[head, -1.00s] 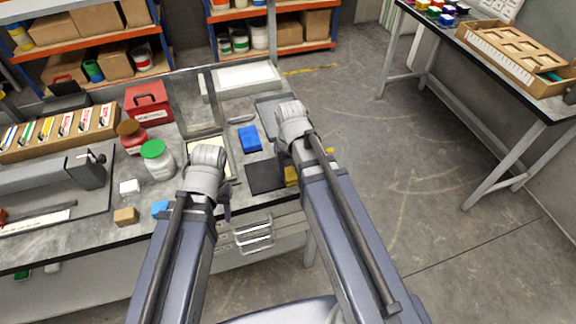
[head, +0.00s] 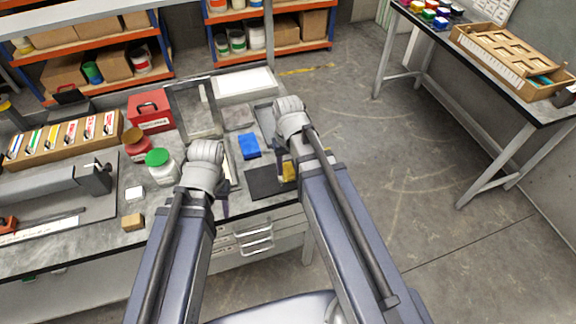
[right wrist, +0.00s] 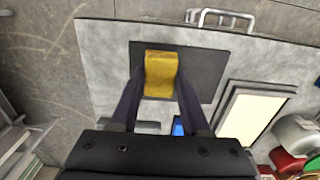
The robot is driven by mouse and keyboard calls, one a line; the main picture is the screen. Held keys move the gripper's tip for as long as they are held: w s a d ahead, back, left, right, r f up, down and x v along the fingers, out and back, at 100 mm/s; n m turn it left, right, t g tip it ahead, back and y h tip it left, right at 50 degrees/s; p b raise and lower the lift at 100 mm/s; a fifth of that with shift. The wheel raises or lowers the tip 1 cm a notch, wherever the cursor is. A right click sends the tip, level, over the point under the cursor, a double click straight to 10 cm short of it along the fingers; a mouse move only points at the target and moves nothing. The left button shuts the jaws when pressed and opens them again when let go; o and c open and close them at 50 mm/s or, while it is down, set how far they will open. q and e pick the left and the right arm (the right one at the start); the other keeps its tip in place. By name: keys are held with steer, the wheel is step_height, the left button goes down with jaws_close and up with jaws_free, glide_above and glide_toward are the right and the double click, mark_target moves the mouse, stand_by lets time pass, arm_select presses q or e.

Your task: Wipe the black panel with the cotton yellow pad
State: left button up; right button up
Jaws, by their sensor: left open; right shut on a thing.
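The black panel (head: 262,184) lies flat near the front edge of the grey workbench; it also shows in the right wrist view (right wrist: 206,72). My right gripper (right wrist: 161,82) is shut on the yellow pad (right wrist: 161,70), which shows over the panel toward one end. In the head view the pad (head: 290,171) is partly hidden by my right arm. I cannot tell whether the pad touches the panel. My left gripper (head: 223,200) is open and empty near the bench front, left of the panel; its fingertips are mostly hidden by its arm.
A blue pad (head: 249,146) lies just behind the panel. A white jar with a green lid (head: 160,165), a red jar (head: 137,143), a wooden block (head: 133,222) and a red box (head: 150,110) stand to the left. A drawer handle (head: 255,243) is below the bench edge.

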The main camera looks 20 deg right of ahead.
steer(key=shift+r, duration=0.1)
step_height(320, 180, up, 3)
steer(key=p, duration=0.3)
steer(key=shift+r, duration=0.1)
steer(key=shift+w, duration=0.1)
stand_by(0.6)
